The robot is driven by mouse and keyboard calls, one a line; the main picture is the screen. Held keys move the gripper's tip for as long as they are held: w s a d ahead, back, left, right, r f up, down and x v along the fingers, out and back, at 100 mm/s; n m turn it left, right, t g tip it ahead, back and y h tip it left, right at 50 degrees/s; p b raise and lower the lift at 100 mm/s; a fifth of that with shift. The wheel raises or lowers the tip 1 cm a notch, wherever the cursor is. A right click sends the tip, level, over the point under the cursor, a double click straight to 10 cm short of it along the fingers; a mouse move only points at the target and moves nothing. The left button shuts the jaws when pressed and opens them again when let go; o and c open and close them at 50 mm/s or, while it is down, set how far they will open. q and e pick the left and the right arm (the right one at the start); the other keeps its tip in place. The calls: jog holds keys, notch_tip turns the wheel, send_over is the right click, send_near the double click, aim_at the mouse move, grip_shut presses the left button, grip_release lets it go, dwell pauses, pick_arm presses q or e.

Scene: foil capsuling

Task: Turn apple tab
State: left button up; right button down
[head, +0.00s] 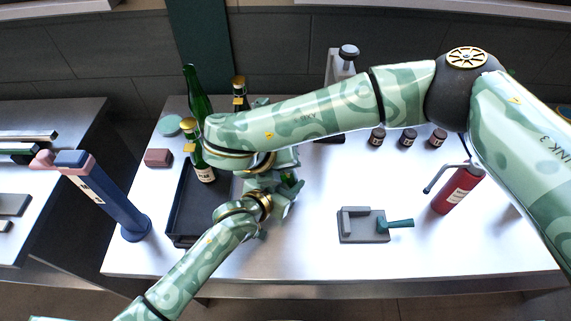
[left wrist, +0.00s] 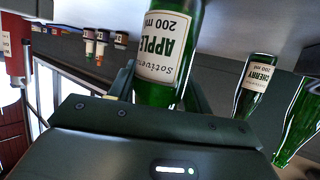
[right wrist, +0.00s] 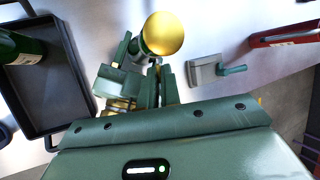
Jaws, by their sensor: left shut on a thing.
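The apple bottle is green with a cream label reading APPLE (left wrist: 165,58). In the left wrist view it stands between the jaws of my left gripper (left wrist: 158,95), which is shut on it. In the head view my left gripper (head: 280,198) is right of the black tray, and the bottle is mostly hidden by my arms. In the right wrist view a round gold cap (right wrist: 163,33) shows just beyond the fingers of my right gripper (right wrist: 160,75). These fingers look close together; whether they touch the foil or its tab is not clear. The tab itself cannot be made out.
The black tray (head: 186,238) holds a gold-topped bottle (head: 203,172). A tall green bottle (head: 197,95) and another gold-topped bottle (head: 239,90) stand behind. A grey fixture with a green handle (head: 362,225), a red cylinder tool (head: 455,192) and small dark jars (head: 408,138) stand to the right.

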jog(key=shift+a+f+n+t+h, duration=0.15)
jog(key=shift+a+n+h, duration=0.1)
jog(key=shift+h, duration=0.6)
jog(key=shift+a+f+n+t+h, duration=0.1)
jog(key=shift+n+h, duration=0.1)
jog(key=shift+h, duration=0.6)
jog(key=shift+a+f+n+t+h, duration=0.15)
jog(key=shift+a+n+h, duration=0.1)
jog(key=shift+h, duration=0.6)
jog(key=shift+d, duration=0.1)
jog(key=c, duration=1.6)
grip_release()
notch_tip(320, 180, up, 10)
